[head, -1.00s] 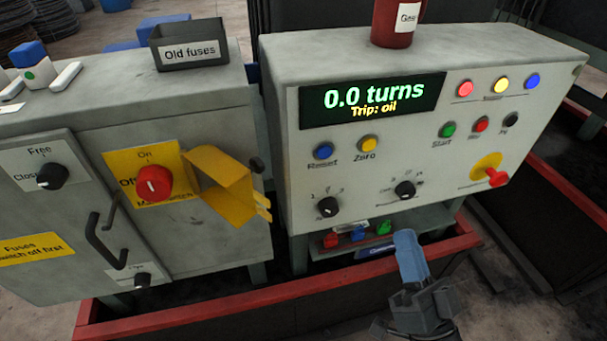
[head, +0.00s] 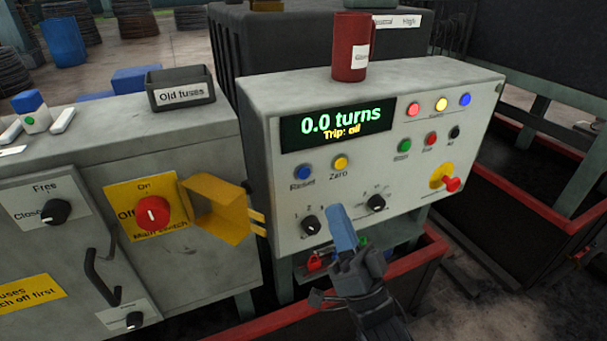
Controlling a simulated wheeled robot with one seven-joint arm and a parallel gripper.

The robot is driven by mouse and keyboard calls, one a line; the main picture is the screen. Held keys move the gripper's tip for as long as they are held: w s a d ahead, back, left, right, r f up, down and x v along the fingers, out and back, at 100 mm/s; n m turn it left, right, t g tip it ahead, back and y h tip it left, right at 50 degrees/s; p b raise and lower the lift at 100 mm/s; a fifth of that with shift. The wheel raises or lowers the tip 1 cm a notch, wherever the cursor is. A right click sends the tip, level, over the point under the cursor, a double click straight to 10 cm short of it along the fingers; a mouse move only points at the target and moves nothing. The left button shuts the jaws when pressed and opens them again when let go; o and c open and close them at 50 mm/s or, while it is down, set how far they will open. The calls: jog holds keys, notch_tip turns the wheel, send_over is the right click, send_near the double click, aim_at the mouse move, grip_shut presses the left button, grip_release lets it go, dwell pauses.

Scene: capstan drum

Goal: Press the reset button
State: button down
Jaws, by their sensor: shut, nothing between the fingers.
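The reset button is a blue round button (head: 303,172) on the left of the grey control panel (head: 285,220), under the display. Its label reads roughly "Reset". My gripper (head: 336,212) is shut and empty, with its blue fingers pointing up in front of the panel's lower edge. It is below and to the right of the reset button, apart from it in the picture, between two black knobs. The display (head: 338,125) reads "0.0 turns" and "Trip: oil".
A yellow button (head: 341,162) marked Zero sits right beside the reset button. A black knob (head: 311,225) is below. A yellow flap (head: 218,210) sticks out from the left cabinet near the red main switch (head: 152,212). A red can (head: 350,45) stands on top of the panel.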

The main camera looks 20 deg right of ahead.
aim_at(304, 173)
jog(key=shift+w+b, duration=1.55)
jog(key=shift+w, duration=2.8)
jog(key=shift+w, duration=0.1)
jog(key=shift+w+b, duration=0.3)
jog(key=shift+b, duration=0.1)
jog(key=shift+w+b, duration=0.3)
jog(key=shift+w, duration=0.1)
jog(key=shift+s, duration=0.85)
